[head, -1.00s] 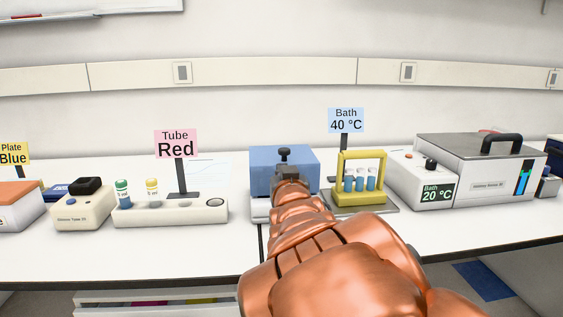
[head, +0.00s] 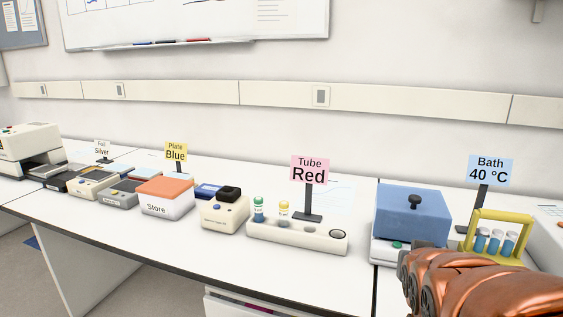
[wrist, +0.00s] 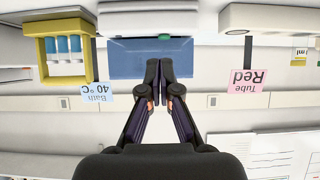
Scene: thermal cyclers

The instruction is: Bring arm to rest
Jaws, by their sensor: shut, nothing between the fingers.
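My copper-coloured arm (head: 475,283) comes in at the lower right of the head view, in front of the blue-lidded bath. My gripper itself does not show clearly there. In the wrist view my gripper (wrist: 155,70) has its two dark fingers together with nothing between them. Beyond the fingers is the blue box (wrist: 125,60), which appears upside down. They look apart from it, though the distance is hard to judge. The blue lid with a black knob (head: 413,210) shows whole in the head view.
A yellow rack with blue tubes (head: 500,217) stands right of the blue box. The "Tube Red" sign (head: 309,170) stands behind a white tube block (head: 290,236). An orange-topped box (head: 166,194) and several small devices line the bench to the left. The bench front edge is clear.

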